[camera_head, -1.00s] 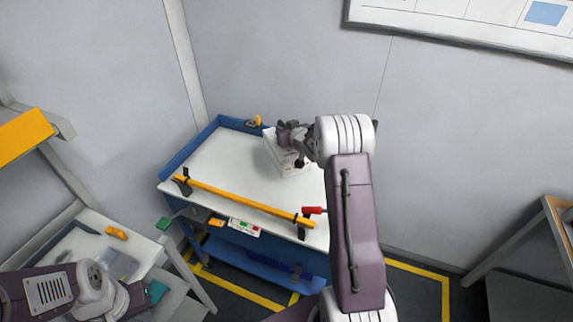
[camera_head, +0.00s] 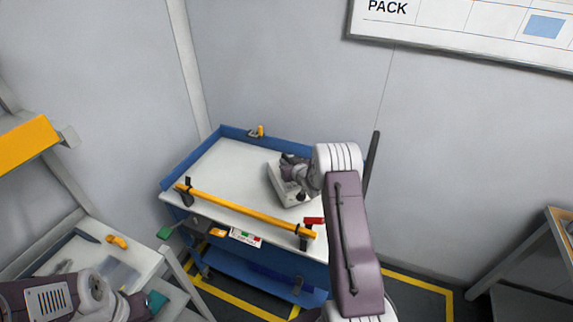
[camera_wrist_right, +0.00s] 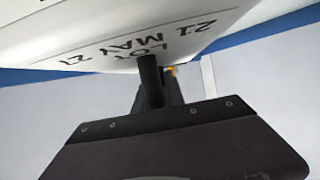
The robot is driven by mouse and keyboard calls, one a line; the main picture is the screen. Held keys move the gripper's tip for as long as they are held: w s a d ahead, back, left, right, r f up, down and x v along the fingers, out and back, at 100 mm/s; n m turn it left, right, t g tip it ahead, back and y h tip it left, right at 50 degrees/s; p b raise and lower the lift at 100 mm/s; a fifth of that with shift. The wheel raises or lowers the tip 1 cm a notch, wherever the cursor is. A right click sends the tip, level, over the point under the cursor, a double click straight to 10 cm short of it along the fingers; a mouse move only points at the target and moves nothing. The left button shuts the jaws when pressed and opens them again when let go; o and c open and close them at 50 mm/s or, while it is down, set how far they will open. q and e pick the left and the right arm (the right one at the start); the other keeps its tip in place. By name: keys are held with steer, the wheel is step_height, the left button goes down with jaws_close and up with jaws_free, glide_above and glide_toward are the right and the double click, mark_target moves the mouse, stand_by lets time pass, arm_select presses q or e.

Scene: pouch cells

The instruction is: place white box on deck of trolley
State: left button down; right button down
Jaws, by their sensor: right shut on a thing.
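The white box (camera_head: 292,196) is at the right part of the white deck (camera_head: 228,170) of the blue trolley. My right gripper (camera_head: 296,186) is shut on the box from above and partly hides it. I cannot tell whether the box touches the deck. In the right wrist view the box (camera_wrist_right: 100,35) fills the top, with printed lot and date text upside down, and the dark fingers (camera_wrist_right: 152,82) are against it. My left gripper (camera_head: 142,304) is low at the left, over the bench, and its fingers are not clear.
A yellow bar (camera_head: 245,212) runs along the trolley's front edge, with a red handle (camera_head: 313,221) at its right end. A yellow-and-black clamp (camera_head: 258,131) sits on the back rim. A bench (camera_head: 80,250) stands at lower left. The deck's left part is clear.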

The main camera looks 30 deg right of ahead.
steer(key=shift+w+d+f, duration=0.1)
steer(key=shift+w+f, duration=0.1)
steer(key=shift+f, duration=0.2)
steer(key=shift+s, duration=0.1)
steer(key=c, duration=1.4)
jaws_free()
steer(key=shift+f, duration=0.15)
